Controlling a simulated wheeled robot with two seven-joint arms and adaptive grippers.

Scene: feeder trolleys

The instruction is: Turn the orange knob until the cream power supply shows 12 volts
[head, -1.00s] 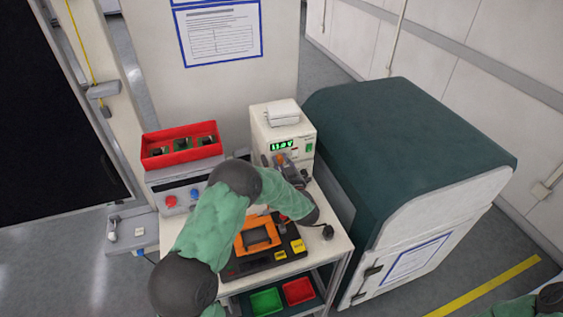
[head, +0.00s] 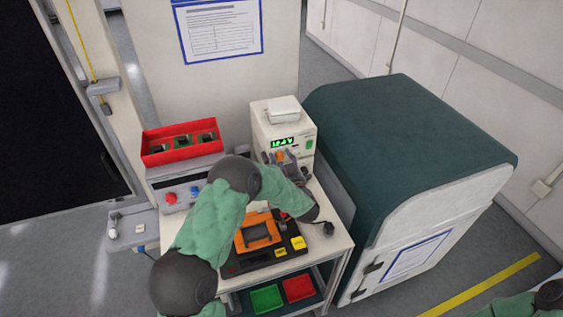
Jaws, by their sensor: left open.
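The cream power supply (head: 259,119) stands upright at the back of the trolley top. Its green lit display (head: 283,142) starts with a 1 and ends in V; the middle digits are too small to read surely. The orange knob (head: 280,155) is on its front face, below the display, partly hidden by my left gripper. My left gripper (head: 282,161) is open, with its fingertips at the knob; whether they touch it I cannot tell. My right gripper is not in view; only a bit of my right arm shows at the bottom right corner.
A red bin (head: 155,160) sits on a grey unit with red and blue knobs at left. A black and orange device (head: 257,230) lies below my left arm. Green and red trays (head: 298,288) are on the lower shelf. A dark green-topped cabinet (head: 400,140) stands close at right.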

